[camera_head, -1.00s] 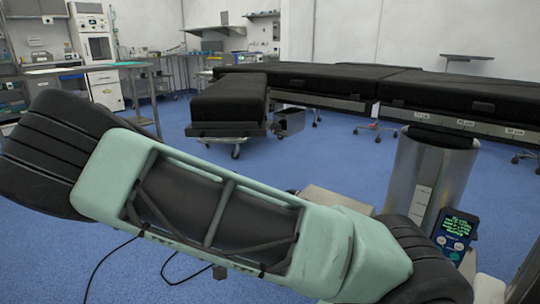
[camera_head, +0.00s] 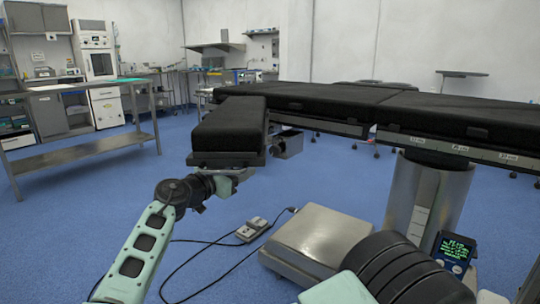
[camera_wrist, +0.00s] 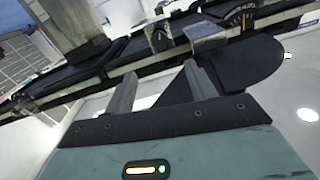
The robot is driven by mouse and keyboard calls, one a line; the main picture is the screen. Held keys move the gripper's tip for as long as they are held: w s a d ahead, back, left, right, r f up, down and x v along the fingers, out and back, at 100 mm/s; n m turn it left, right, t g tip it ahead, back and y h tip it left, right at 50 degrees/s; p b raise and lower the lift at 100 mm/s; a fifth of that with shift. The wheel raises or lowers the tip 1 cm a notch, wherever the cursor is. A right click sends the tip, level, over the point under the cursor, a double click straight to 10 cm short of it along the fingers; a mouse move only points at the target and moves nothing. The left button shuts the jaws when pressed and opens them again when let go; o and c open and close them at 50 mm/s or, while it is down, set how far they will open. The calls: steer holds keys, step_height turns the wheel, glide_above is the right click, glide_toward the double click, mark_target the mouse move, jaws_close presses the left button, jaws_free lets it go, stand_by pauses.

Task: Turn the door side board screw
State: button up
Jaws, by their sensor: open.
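The side board (camera_head: 232,125) is a black padded board at the near left end of the operating table (camera_head: 400,105). My gripper (camera_head: 238,174) is just under its near edge in the head view, small and partly hidden by my wrist. In the wrist view my gripper (camera_wrist: 160,76) is open, with nothing between its two fingers. A metal rail crosses beyond the fingertips, bearing a dark knob-like part (camera_wrist: 159,38) and a metal block (camera_wrist: 207,37). I cannot tell for sure which part is the screw. The fingers look apart from these parts.
A steel table column (camera_head: 428,205) and flat metal base (camera_head: 325,240) stand to the right. A pedal with cables (camera_head: 253,230) lies on the blue floor. A metal side table (camera_head: 85,150) stands at left.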

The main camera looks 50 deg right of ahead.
mark_target(273, 152)
steer(key=d, duration=0.5)
steer(key=d+b, duration=0.1)
steer(key=d, duration=0.3)
steer(key=w+d, duration=0.1)
steer(key=d, duration=0.4)
steer(key=shift+d+b, duration=0.35)
steer(key=shift+c, duration=0.4)
steer(key=c, duration=0.9)
